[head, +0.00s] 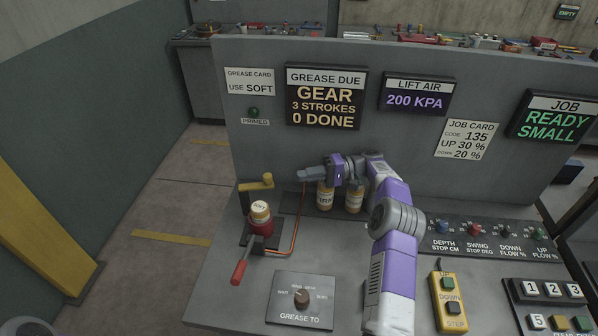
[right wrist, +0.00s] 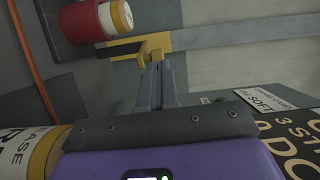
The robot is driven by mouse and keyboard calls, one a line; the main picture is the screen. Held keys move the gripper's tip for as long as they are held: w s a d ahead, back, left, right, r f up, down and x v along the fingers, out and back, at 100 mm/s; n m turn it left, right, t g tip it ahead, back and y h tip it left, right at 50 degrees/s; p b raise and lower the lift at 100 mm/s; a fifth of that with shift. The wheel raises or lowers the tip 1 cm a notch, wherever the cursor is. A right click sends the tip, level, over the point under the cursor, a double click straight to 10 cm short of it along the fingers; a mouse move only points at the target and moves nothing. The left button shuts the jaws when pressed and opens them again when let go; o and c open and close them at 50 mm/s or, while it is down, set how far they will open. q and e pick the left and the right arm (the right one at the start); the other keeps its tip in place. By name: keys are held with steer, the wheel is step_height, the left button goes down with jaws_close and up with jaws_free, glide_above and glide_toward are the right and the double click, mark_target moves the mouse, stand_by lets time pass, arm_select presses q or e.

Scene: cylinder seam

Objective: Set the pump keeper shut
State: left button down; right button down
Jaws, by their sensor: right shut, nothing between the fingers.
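The pump (head: 262,226) has a red body, a red-gripped lever (head: 240,270) and a cream cartridge marked SOFT (head: 260,209) standing upright in it. The yellow keeper (head: 255,186) is a flat arm with a round knob, on a dark post behind the pump. In the head view it lies behind the cartridge, whose top shows uncovered. My right gripper (head: 303,175) is shut and empty, right of the keeper and pointing left at it. In the right wrist view the shut fingertips (right wrist: 154,66) are close to the yellow keeper (right wrist: 156,44); contact cannot be told. My left gripper is out of view.
Two cartridges (head: 325,199) (head: 354,201) stand under my right gripper. A copper pipe (head: 298,225) runs between them and the pump. The GREASE TO selector (head: 302,298) is in front. The upright panel (head: 270,150) rises behind; bare bench lies right of the pump.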

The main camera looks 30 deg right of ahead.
steer(key=x, duration=0.8)
steer(key=shift+a, duration=0.2)
steer(key=shift+w, duration=0.15)
steer(key=shift+d, duration=0.15)
stand_by(1.0)
